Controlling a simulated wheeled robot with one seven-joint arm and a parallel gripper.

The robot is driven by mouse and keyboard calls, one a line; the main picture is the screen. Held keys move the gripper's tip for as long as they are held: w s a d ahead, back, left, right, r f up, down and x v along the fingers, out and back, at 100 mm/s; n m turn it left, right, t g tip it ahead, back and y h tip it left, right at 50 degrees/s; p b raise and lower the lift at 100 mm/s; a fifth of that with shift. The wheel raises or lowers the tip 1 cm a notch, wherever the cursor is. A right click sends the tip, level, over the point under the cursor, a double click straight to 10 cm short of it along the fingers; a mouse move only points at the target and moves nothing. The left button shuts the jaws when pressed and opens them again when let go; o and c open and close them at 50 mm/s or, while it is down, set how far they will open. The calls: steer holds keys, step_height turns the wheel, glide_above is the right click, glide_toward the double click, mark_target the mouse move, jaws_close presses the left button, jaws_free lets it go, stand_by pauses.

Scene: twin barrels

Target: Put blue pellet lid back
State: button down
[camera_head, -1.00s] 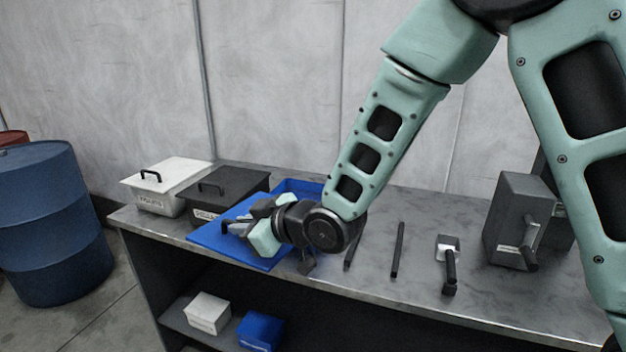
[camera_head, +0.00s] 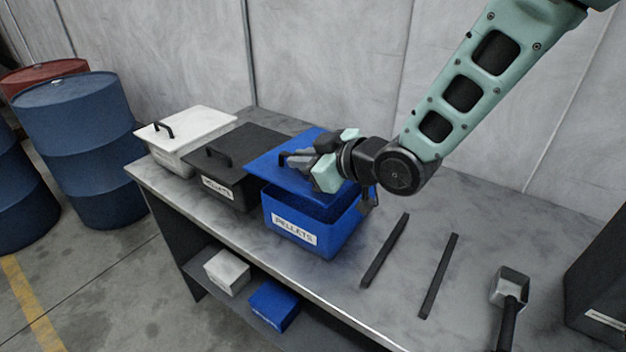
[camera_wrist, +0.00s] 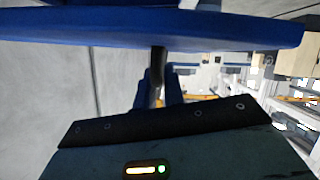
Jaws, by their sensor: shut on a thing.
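The blue lid (camera_head: 270,160) is held by its dark handle in my gripper (camera_head: 290,159), which is shut on it. The lid is tilted and sits over the back left of the blue pellet box (camera_head: 318,242), whose label reads PELLETS. The front of the box's opening shows below the lid's edge. I cannot tell whether the lid touches the rim. In the wrist view the lid (camera_wrist: 150,27) spans the top, with its dark handle (camera_wrist: 158,70) running down towards my gripper's fingers.
A black lidded box (camera_head: 240,187) stands left of the blue one, and a white lidded box (camera_head: 178,148) beyond it. Two dark bars (camera_head: 385,250) and a scoop-like tool (camera_head: 509,295) lie to the right. Blue and red barrels (camera_head: 80,125) stand at the left.

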mark_target(304, 186)
steer(key=shift+f, duration=3.15)
steer(key=c, duration=1.5)
jaws_free()
steer(key=b+v, duration=0.1)
steer(key=v, duration=0.7)
steer(key=shift+s+d+r, duration=0.1)
steer(key=shift+s+d, duration=0.1)
steer(key=shift+s, duration=0.05)
steer(key=b+v, duration=0.3)
steer(key=b, duration=0.7)
steer(key=shift+s, duration=0.15)
steer(key=shift+d+r, duration=0.1)
